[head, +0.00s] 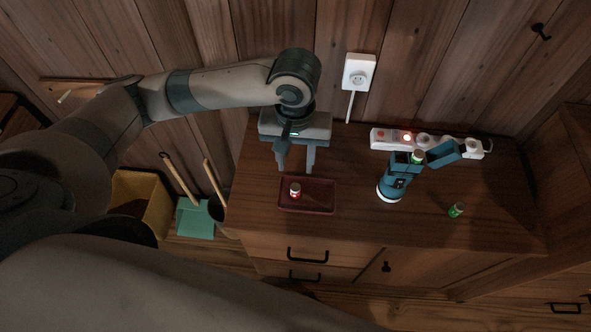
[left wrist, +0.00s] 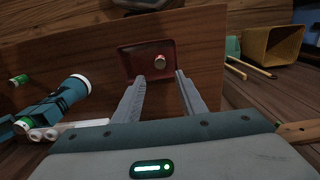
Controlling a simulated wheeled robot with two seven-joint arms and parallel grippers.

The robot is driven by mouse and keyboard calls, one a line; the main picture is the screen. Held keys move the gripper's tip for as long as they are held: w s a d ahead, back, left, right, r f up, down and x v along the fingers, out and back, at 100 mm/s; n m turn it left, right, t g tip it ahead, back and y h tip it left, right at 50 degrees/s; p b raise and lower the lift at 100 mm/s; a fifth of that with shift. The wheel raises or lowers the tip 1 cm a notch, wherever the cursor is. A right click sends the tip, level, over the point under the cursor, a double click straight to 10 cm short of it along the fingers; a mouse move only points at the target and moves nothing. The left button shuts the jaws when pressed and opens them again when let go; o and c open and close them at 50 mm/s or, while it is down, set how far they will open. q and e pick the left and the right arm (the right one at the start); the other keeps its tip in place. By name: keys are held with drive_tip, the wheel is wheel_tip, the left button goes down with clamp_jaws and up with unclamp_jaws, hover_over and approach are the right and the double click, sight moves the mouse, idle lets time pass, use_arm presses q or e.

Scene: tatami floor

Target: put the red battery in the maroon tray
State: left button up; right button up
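The red battery (head: 295,190), a short cylinder with a pale end and a red lower part, stands in the maroon tray (head: 318,208) on the cabinet top. In the left wrist view the battery (left wrist: 159,62) is inside the tray (left wrist: 129,73), near one side. My left gripper (head: 296,172) is open and empty, just behind and above the tray. In the left wrist view its two fingers (left wrist: 163,78) are apart, with the battery beyond their tips and nothing between them. My right gripper does not show.
A blue flashlight (head: 395,187) stands right of the tray, with green batteries (head: 456,210) near it. A white power strip (head: 391,139) lies at the back. A yellow bin (head: 144,203) and a green dustpan (head: 194,219) are left of the cabinet (head: 350,224).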

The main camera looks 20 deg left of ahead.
use_arm(q)
drive_tip(key=shift+r, duration=1.05)
